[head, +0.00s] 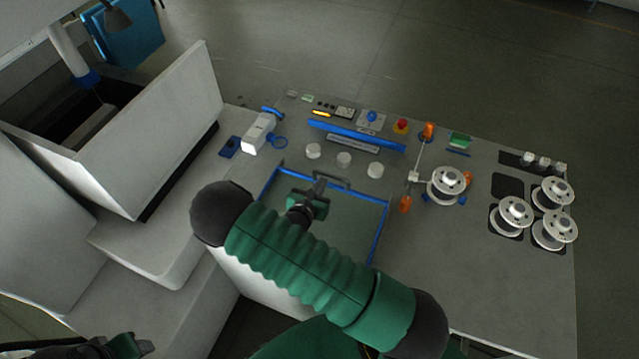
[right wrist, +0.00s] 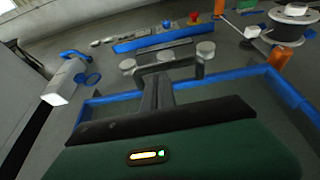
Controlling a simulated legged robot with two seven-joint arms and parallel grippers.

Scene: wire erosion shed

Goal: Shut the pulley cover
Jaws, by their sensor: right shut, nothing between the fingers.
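A panel with a blue rim (head: 380,232) and a grey bar handle (head: 335,182) near its far edge, which I take for the pulley cover, lies in the grey bench top. I cannot tell if it sits fully flush; my right arm hides its near part. The handle also shows in the right wrist view (right wrist: 172,66). My right gripper (head: 319,186) is over the panel, its fingertips close to the handle. Its fingers (right wrist: 157,88) are together and empty; I cannot tell if they touch the handle. My left gripper (head: 128,347) is at the bottom left, away from the panel.
Three pale knobs (head: 344,159) and a blue bar (head: 352,136) lie beyond the panel. A white device (head: 258,133) stands to its left. Orange posts (head: 405,204) and a wire spool (head: 446,184) stand to its right, with several spools beyond. A grey tank (head: 150,130) rises at left.

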